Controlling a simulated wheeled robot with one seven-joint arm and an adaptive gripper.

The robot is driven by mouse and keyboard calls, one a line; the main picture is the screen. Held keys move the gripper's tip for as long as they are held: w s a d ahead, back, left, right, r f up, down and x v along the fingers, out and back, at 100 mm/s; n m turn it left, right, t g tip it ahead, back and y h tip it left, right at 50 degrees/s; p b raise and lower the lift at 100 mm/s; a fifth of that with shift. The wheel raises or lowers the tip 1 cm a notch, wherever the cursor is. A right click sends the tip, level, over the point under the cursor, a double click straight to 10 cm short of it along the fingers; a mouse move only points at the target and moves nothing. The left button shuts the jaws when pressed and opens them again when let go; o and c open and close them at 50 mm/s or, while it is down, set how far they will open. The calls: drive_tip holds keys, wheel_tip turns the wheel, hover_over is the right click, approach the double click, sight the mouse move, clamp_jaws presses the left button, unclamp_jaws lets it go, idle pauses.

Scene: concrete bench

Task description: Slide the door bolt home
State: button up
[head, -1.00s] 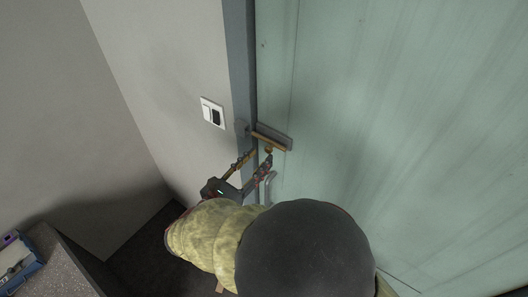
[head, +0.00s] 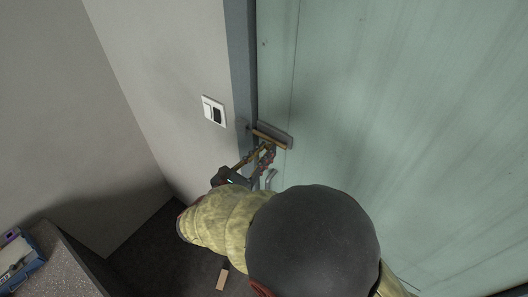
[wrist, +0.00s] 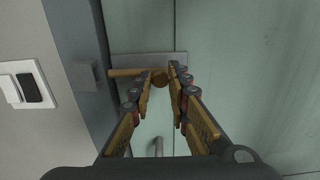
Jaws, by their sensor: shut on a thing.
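The door bolt is a brass rod (head: 265,136) on a grey plate (head: 276,130) at the left edge of the pale green door (head: 400,110). In the wrist view the rod (wrist: 124,72) points left towards the grey frame, its tip near the door edge. Its round knob (wrist: 160,79) is between my fingertips. My gripper (head: 266,149), also in the wrist view (wrist: 162,76), is shut on this knob, one finger on each side. The fingers partly hide the knob and the rod's right part.
The dark grey door frame (head: 241,60) runs beside the door. A wall switch (head: 213,111) is left of it. A metal door handle (wrist: 158,147) is just below the bolt. A speckled bench (head: 70,270) with a blue box (head: 22,268) stands at lower left.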

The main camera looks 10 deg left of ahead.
sight(262, 137)
clamp_jaws()
idle(0.3)
drive_tip(key=shift+w+a, duration=0.25)
drive_tip(key=shift+a, duration=0.4)
drive_tip(key=shift+w+a, duration=0.3)
drive_tip(key=shift+a, duration=0.3)
drive_tip(key=shift+w+a, duration=0.25)
drive_tip(key=shift+a, duration=0.4)
drive_tip(key=o, duration=0.5)
unclamp_jaws()
drive_tip(key=shift+o, duration=0.6)
drive_tip(key=shift+s, duration=0.15)
